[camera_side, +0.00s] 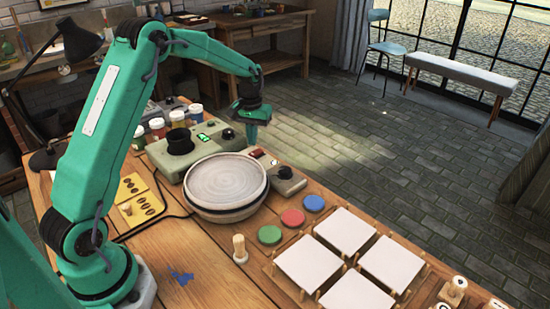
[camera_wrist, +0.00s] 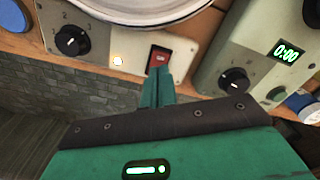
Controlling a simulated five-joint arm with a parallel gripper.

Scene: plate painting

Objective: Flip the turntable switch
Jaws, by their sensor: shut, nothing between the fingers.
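The turntable (camera_side: 225,178) is a round pale wheel on the wooden table; its edge also shows at the top of the wrist view (camera_wrist: 140,8). Its control box has a red rocker switch (camera_wrist: 159,56), a small glowing lamp (camera_wrist: 117,60) and a black dial (camera_wrist: 70,40). The switch also shows in the side view (camera_side: 257,153). My gripper (camera_wrist: 157,76) is shut and empty, its fingertips just below the switch in the wrist view. I cannot tell whether they touch it.
A grey-green box with a green 0:00 display (camera_wrist: 286,53) and a dial stands close beside the control box. Paint jars (camera_side: 178,119) stand behind it. Coloured discs (camera_side: 292,217) and white tiles (camera_side: 308,263) lie on the table's near right side.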

